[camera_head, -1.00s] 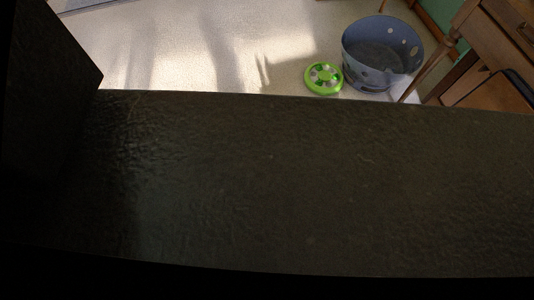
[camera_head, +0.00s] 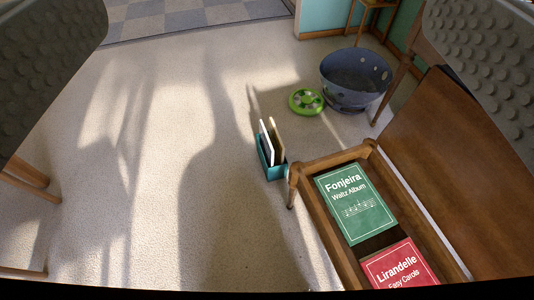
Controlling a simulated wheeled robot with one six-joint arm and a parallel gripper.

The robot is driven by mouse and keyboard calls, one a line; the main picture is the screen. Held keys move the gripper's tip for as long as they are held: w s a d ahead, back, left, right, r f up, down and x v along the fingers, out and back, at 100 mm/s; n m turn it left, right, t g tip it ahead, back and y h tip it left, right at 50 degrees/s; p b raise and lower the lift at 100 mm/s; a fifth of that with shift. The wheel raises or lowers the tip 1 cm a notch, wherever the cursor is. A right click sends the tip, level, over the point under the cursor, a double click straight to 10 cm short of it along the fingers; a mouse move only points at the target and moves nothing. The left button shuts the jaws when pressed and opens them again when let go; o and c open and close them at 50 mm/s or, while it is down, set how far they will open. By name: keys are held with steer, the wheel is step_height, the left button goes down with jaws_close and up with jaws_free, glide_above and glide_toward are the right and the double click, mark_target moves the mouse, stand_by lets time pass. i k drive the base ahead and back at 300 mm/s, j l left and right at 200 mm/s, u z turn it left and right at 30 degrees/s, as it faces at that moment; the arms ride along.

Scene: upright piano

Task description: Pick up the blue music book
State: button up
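No blue music book can be made out in this view. A green book titled "Fonjeira Waltz Album" (camera_head: 355,203) lies flat in the open wooden bench (camera_head: 318,222) at the lower right. A red book, "Lirandelle Easy Carols" (camera_head: 398,268), lies nearer in the same bench, cut off by a dark edge below. A teal holder (camera_head: 266,160) on the floor left of the bench has thin upright items in it; their covers are not readable. My gripper (camera_head: 268,75) is open and empty, its grey studded fingers wide apart at the upper left and upper right.
A blue-grey basket with holes (camera_head: 352,88) and a green round toy (camera_head: 306,101) stand on the floor at the upper right. The brown bench lid (camera_head: 455,180) is raised. The carpet (camera_head: 150,170) is largely clear; wooden legs (camera_head: 30,180) show at left.

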mark_target(268, 151)
steer(key=i+j, duration=2.45)
steer(key=j, duration=0.15)
steer(key=i+j+z, duration=0.2)
steer(key=z, duration=0.15)
steer(key=i+j+z, duration=0.15)
steer(key=j+z, duration=0.25)
steer(key=i+j+z, duration=0.1)
steer(key=z, duration=0.6)
steer(key=j, duration=0.05)
